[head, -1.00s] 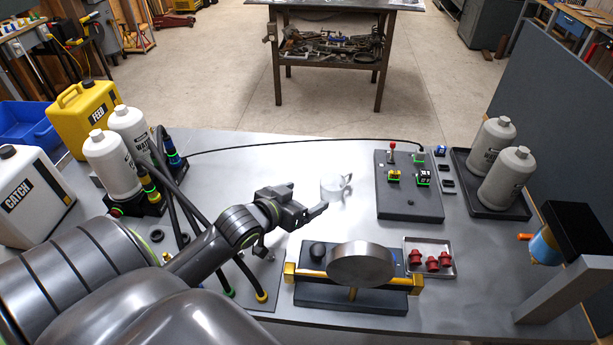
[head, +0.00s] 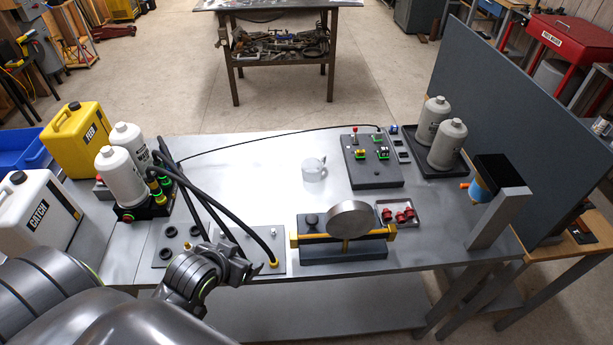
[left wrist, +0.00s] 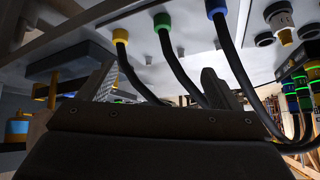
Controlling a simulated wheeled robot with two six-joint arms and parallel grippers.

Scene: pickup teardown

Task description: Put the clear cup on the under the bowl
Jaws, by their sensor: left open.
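The clear cup (head: 313,170) stands upright on the grey bench, left of the dark switch panel, with its handle to the right. Nothing holds it. No plain bowl is clear to me; a round grey metal piece (head: 351,218) sits over the yellow bar of a black stand (head: 343,252), nearer me than the cup. My left gripper (head: 254,271) is open and empty near the bench's front edge, left of that stand and well away from the cup. The left wrist view shows its two parted fingers (left wrist: 156,88) with dark hoses beyond them. My right gripper is out of view.
Black hoses (head: 235,225) run to a plate beside my left gripper. A grey post (head: 500,217) rises at the right end. Bench around the cup is clear.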

